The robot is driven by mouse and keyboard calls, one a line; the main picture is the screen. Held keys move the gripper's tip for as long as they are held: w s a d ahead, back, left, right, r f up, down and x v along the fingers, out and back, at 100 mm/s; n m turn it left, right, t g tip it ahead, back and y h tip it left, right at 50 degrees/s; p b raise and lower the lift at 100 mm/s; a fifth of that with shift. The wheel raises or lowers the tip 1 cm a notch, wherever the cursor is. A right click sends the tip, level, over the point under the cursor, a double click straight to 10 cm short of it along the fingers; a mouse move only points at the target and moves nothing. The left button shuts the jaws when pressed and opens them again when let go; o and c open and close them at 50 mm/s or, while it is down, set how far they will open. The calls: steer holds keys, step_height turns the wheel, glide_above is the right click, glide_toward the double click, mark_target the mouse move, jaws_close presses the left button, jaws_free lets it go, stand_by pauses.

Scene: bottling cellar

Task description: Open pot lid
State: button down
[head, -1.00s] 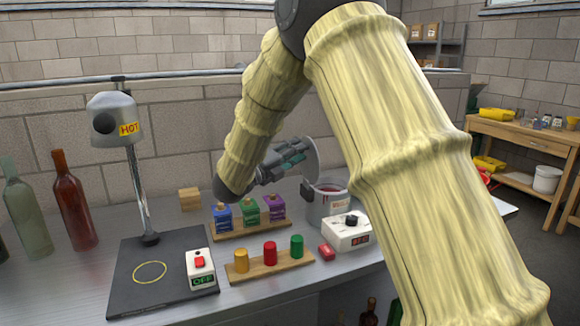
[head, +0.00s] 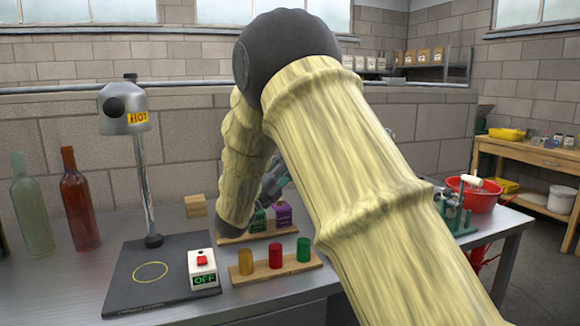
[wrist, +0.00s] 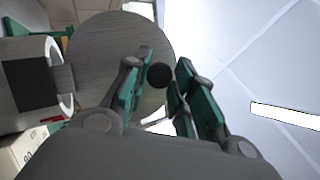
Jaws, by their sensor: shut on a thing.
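The pot lid (wrist: 105,60) is a round grey disc, tilted up in the wrist view. Its dark round knob (wrist: 160,76) sits between the fingers of my gripper (wrist: 160,88), which is shut on it. In the head view my gripper (head: 273,182) is partly hidden behind my arm, and the lid is not visible. A grey rounded vessel with a dark square block, apparently the pot (wrist: 62,55), shows at the left of the wrist view, apart from the lid. In the head view my arm hides the pot.
The HOT lamp (head: 124,108) stands on a black plate (head: 130,283) beside an OFF switch box (head: 203,268). Glass bottles (head: 78,205) stand left. A peg board (head: 262,273) and small coloured bottles (head: 283,215) are near my arm. A red bowl (head: 478,196) and green apparatus (head: 455,213) are at right.

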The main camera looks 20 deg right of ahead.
steer(key=shift+a+f, duration=0.1)
steer(key=shift+f, duration=0.05)
steer(key=c, duration=1.2)
jaws_free()
steer(key=shift+a, duration=0.1)
steer(key=s+a, duration=0.1)
steer(key=a, duration=0.3)
steer(key=s+a+f, duration=0.1)
steer(key=s+a, duration=0.1)
steer(key=a, duration=0.3)
steer(key=s+a, duration=0.2)
steer(key=a, duration=0.2)
steer(key=shift+s+a+f, duration=0.15)
steer(key=shift+a+f, duration=0.05)
steer(key=shift+a, duration=0.05)
